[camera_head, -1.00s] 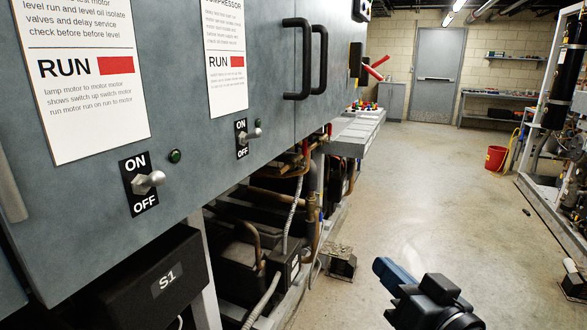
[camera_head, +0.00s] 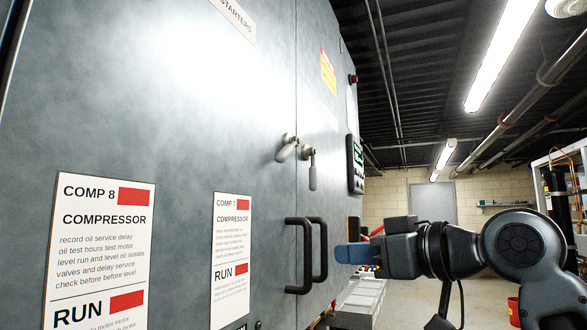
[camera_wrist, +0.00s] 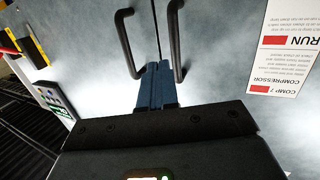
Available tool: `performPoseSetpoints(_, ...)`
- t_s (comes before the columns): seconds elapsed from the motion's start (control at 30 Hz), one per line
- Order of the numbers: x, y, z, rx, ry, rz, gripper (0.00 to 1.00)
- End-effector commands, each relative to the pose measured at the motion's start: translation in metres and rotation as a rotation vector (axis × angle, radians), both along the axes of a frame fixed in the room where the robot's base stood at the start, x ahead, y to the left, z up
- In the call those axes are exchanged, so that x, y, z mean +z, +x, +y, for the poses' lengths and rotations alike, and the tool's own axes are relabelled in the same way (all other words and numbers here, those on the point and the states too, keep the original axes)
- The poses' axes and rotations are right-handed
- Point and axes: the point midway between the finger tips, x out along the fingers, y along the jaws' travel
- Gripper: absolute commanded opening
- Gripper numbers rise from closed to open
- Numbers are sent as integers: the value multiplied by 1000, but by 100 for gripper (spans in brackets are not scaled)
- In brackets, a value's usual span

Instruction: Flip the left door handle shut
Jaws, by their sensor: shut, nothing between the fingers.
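The left door handle (camera_head: 288,148) is a silver lever on the left door of the grey cabinet, tilted with its grip down and to the left. The right door handle (camera_head: 311,168) is a similar lever just across the seam and hangs straight down. My gripper (camera_head: 350,253) has blue fingers, shut and empty, pointing left towards the cabinet. In the head view it is below and to the right of both levers. In the wrist view my fingers (camera_wrist: 150,92) point along the door seam, between the black pull bars; the levers are not in that view.
Two black pull bars, a left one (camera_head: 297,257) and a right one (camera_head: 321,250), stick out beneath the levers. A control panel (camera_head: 355,164) is mounted beyond the right door. A COMP 7 placard (camera_head: 231,262) is on the left door. Open aisle lies to the right.

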Motion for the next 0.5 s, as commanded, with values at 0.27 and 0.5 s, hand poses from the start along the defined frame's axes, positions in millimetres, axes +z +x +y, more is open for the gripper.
performPoseSetpoints(0.27, 91, -17, 10, 92, -175, -74, 0)
performPoseSetpoints(0.5, 158, -44, 16, 151, -344, -129, 0)
